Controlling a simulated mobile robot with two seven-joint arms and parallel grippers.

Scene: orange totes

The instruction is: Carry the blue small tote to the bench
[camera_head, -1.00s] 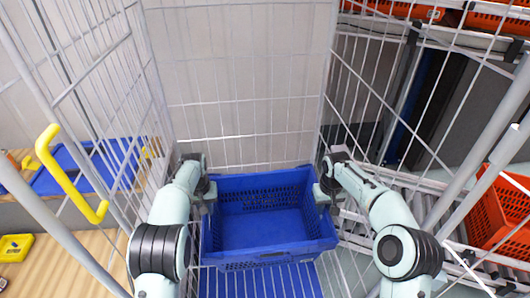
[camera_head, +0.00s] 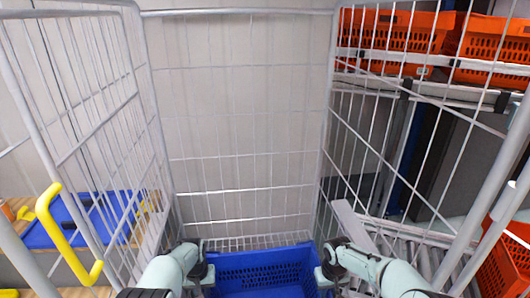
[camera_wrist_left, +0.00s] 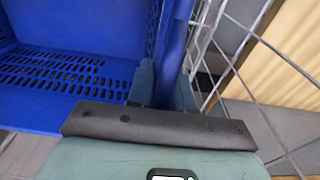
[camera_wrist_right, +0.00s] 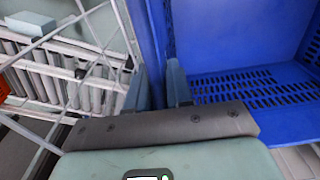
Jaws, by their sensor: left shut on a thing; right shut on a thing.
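The blue small tote (camera_head: 262,268) is at the bottom middle of the head view, between my two grippers and inside a wire cage cart. It looks empty, and its near part is cut off by the frame's lower edge. My left gripper (camera_head: 207,275) is shut on the tote's left wall; the left wrist view shows its fingers (camera_wrist_left: 160,85) on either side of the wall. My right gripper (camera_head: 323,275) is shut on the right wall; the right wrist view shows its fingers (camera_wrist_right: 158,85) around that wall. I cannot tell which surface is the bench.
Wire mesh panels (camera_head: 245,130) enclose the tote at the back and both sides. A yellow handle (camera_head: 62,240) is on the left panel. Outside it, a wooden surface holds a blue item (camera_head: 75,220). Orange totes (camera_head: 395,35) sit on a rack at right, above rollers (camera_head: 420,255).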

